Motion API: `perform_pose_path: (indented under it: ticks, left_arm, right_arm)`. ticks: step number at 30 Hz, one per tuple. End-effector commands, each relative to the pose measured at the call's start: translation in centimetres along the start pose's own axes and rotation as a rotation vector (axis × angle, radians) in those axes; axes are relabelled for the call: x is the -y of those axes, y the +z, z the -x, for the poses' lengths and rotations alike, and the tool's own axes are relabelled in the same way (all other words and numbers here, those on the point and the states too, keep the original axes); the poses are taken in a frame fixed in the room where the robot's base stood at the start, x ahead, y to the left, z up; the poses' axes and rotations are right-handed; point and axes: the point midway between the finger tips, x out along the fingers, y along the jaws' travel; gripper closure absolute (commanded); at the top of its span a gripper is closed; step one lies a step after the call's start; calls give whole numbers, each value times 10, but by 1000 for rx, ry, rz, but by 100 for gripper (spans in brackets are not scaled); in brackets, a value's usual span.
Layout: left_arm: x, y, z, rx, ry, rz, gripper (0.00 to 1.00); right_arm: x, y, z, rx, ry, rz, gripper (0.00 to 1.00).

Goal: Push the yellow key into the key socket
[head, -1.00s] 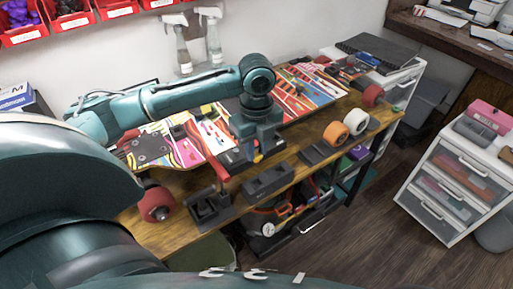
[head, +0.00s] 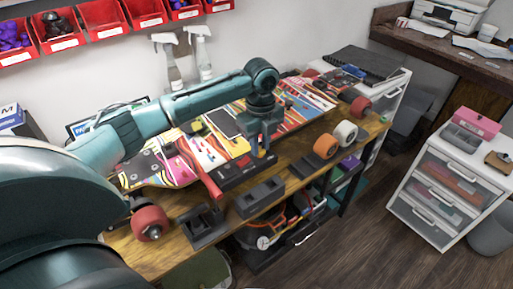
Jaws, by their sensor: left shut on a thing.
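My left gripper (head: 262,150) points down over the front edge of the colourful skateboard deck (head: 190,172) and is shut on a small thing. A little yellow and blue shows at its fingertips; it appears to be the yellow key, mostly hidden by the fingers. A long dark block with red parts (head: 236,177) lies just below and left of the fingertips. It may hold the key socket, but the socket opening cannot be made out. I cannot tell whether the key touches the block. My right gripper is not in view.
Black holders (head: 260,197) and a red-handled tool (head: 212,187) lie along the bench's front. An orange wheel (head: 326,146) and a white wheel (head: 345,133) stand to the right. Spray bottles (head: 203,58) stand behind. A drawer cabinet (head: 452,190) is at right.

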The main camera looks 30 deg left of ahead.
Motion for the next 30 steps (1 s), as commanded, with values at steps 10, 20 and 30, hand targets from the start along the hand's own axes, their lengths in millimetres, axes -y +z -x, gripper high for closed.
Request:
perform_pose_path:
  ticks: [10, 20, 30]
  left_arm:
    - [25, 14, 0, -1, -1, 0, 100]
    - [37, 22, 0, 0, 0, -1, 100]
    - [37, 22, 2, 0, 1, -1, 100]
  right_arm:
    - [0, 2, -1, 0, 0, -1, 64]
    - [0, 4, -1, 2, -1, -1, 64]
    - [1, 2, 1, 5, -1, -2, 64]
